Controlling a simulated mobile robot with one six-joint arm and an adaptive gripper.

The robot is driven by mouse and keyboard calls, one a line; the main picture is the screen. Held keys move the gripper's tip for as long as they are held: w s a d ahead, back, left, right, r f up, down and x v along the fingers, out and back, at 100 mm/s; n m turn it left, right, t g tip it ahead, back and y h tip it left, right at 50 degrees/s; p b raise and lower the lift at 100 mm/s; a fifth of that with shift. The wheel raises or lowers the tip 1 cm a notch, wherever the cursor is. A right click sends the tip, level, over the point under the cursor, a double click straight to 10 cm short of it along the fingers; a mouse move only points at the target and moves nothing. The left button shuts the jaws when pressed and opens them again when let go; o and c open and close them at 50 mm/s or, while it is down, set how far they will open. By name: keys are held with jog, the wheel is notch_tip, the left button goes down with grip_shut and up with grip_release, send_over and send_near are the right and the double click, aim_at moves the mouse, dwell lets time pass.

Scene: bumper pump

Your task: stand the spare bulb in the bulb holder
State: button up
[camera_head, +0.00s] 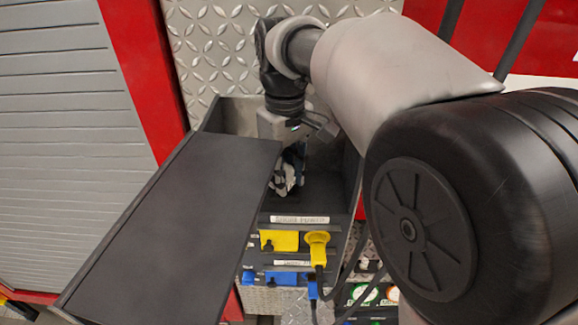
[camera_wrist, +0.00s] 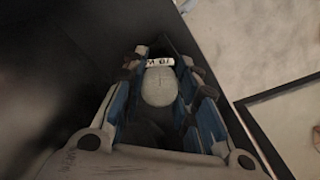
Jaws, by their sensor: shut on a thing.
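My gripper (camera_head: 288,180) reaches down into an open dark box, and its fingers are partly in shadow. In the wrist view the two blue-and-grey fingers (camera_wrist: 162,66) stand on either side of a pale, rounded bulb (camera_wrist: 159,86) and are shut on it. I see the bulb from above; its lower end is hidden. A small white label with dark characters (camera_wrist: 160,62) shows just beyond the bulb, between the fingertips. In the head view the bulb cannot be told apart from the fingers. I cannot make out the bulb holder in either view.
The box's dark lid (camera_head: 170,230) slopes open at the left. The box's wall (camera_head: 352,175) stands close to the right of my gripper. Below is a panel with a yellow plug (camera_head: 317,245), a yellow cover (camera_head: 279,241) and blue connectors (camera_head: 285,279). Black cables hang at the right.

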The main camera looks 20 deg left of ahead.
jog(key=o, duration=1)
jog(key=shift+o, duration=0.7)
jog(key=o, duration=0.3)
jog(key=shift+r, duration=0.1)
jog(key=shift+r+p, duration=3.7)
jog(key=shift+r, duration=1.2)
